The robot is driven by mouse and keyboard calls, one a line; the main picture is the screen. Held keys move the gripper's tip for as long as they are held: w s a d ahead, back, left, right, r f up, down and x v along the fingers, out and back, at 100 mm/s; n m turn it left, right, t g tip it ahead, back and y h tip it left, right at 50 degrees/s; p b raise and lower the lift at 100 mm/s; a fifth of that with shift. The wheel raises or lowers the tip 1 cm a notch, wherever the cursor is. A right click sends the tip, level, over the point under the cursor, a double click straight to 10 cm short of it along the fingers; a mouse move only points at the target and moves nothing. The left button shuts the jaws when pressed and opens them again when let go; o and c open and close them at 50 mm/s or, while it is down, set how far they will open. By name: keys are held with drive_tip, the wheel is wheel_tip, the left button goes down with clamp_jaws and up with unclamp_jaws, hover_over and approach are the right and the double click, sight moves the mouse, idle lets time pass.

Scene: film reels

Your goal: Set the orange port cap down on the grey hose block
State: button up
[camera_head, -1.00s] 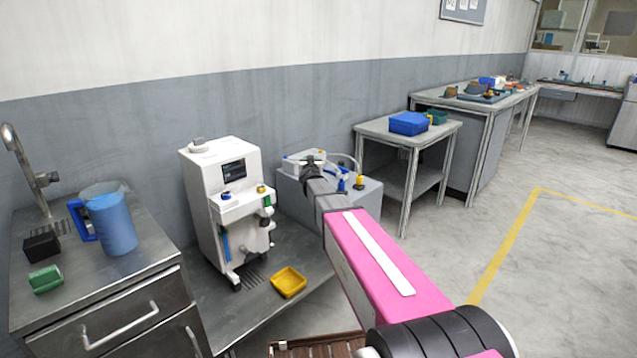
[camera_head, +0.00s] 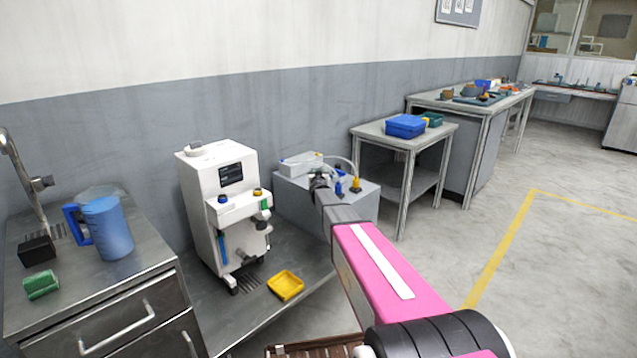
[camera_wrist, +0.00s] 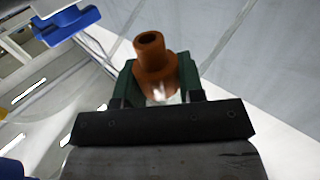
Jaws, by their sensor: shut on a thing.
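The orange port cap (camera_wrist: 153,62), a flanged piece with a hollow neck, sits between the green fingers of my gripper (camera_wrist: 155,88) in the wrist view. My gripper is shut on it. In the head view my gripper (camera_head: 319,181) appears over the grey hose block (camera_head: 292,203), and my arm covers part of the block. I cannot tell the gap between them. The cap is hidden in the head view. The block carries a white box (camera_head: 301,164), a clear hose, a blue fitting (camera_head: 339,188) and a yellow-and-black fitting (camera_head: 356,184).
A white machine (camera_head: 205,207) stands left of the block, with a yellow tray (camera_head: 285,286) in front. A steel counter with a blue jug (camera_head: 108,228) is at far left. A table with a blue bin (camera_head: 405,126) stands to the right. The floor at right is clear.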

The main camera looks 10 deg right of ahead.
drive_tip(key=shift+f, duration=1.9)
drive_tip(key=shift+f, duration=0.1)
drive_tip(key=o, duration=0.9)
